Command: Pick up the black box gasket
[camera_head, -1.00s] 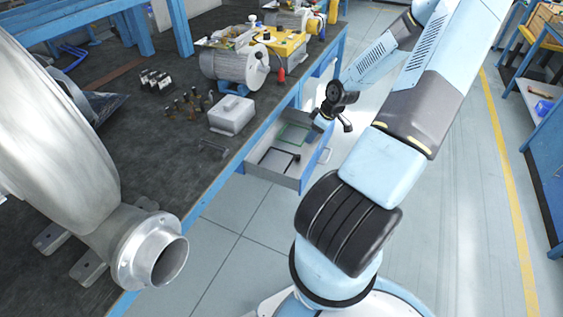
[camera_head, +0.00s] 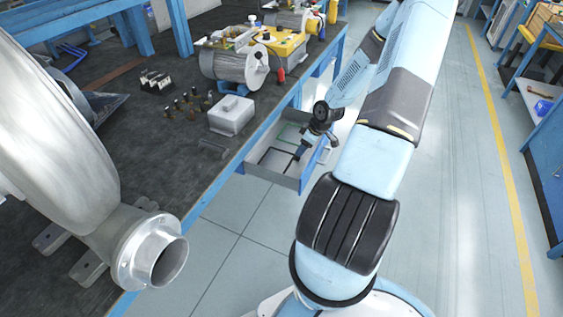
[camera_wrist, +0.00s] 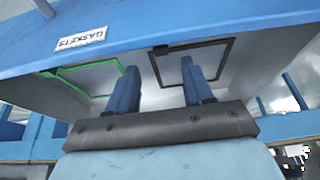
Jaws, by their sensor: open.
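The black box gasket is a thin, dark rectangular frame lying in the open grey drawer (camera_head: 262,172). In the wrist view the black box gasket (camera_wrist: 229,57) shows behind and around my right finger, which hides part of it. My gripper (camera_wrist: 159,66) is open, with its two blue fingers apart and nothing between them. The left finger lies between the black gasket and a green gasket (camera_wrist: 88,66). In the head view my gripper (camera_head: 299,153) hangs over the drawer by the black gasket. Whether the fingers touch the gasket I cannot tell.
The drawer wall with a GASKETS label (camera_wrist: 82,40) crosses the top of the wrist view. The blue-edged bench (camera_head: 150,130) runs alongside the drawer. A white box (camera_head: 231,115), a motor (camera_head: 232,68) and a large blower (camera_head: 60,150) stand on it. Floor to the right is clear.

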